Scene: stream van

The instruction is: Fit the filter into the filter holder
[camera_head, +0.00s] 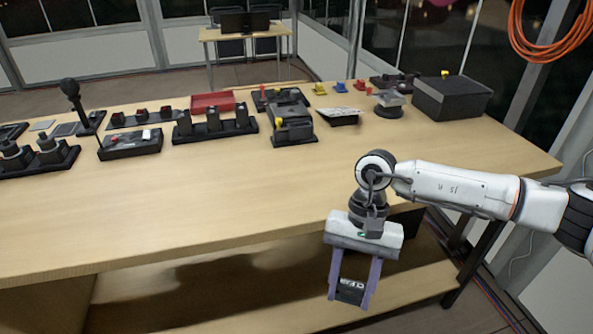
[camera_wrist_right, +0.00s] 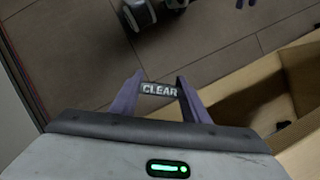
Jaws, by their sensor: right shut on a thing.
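My right gripper (camera_head: 349,296) points down in front of the table's near edge, with its purple fingers closed on a small dark piece (camera_head: 350,286), which I take to be the filter. The right wrist view shows the gripper (camera_wrist_right: 159,90) and the piece (camera_wrist_right: 159,89) with the word CLEAR on its face, spanning between the fingers. I cannot tell for sure which thing is the filter holder. A dark device with a grey top (camera_head: 389,103) and a larger black device (camera_head: 291,122) stand at the table's back, well away from the gripper.
The wooden table (camera_head: 200,215) is bare along its front and middle. At the back are a black box (camera_head: 452,98), a red tray (camera_head: 212,102), a row of black upright pieces (camera_head: 214,122) and a black switch box (camera_head: 131,143). A lower shelf (camera_head: 200,300) runs under the tabletop.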

